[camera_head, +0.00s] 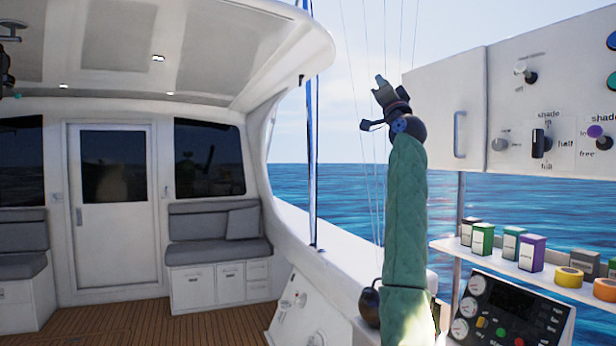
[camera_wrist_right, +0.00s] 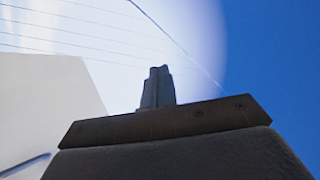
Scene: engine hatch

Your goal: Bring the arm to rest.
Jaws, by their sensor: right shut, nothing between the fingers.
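My right arm, in a green padded sleeve, stands upright right of the middle in the head view. My right gripper (camera_head: 381,82) is at its top, pointing up, against the sky. Its fingers are shut with nothing between them. In the right wrist view the closed fingers (camera_wrist_right: 158,88) point up into the sky, and they touch nothing. My left gripper is not clearly seen; only a dark piece shows at the left edge of the head view.
A white cabinet panel (camera_head: 455,78) with knobs and a handle stands right of the gripper. Below it a shelf (camera_head: 476,255) holds small boxes and tape rolls, above a gauge panel (camera_head: 511,316). A cabin door (camera_head: 112,221) and grey seats (camera_head: 219,236) are at left. Open deck lies between.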

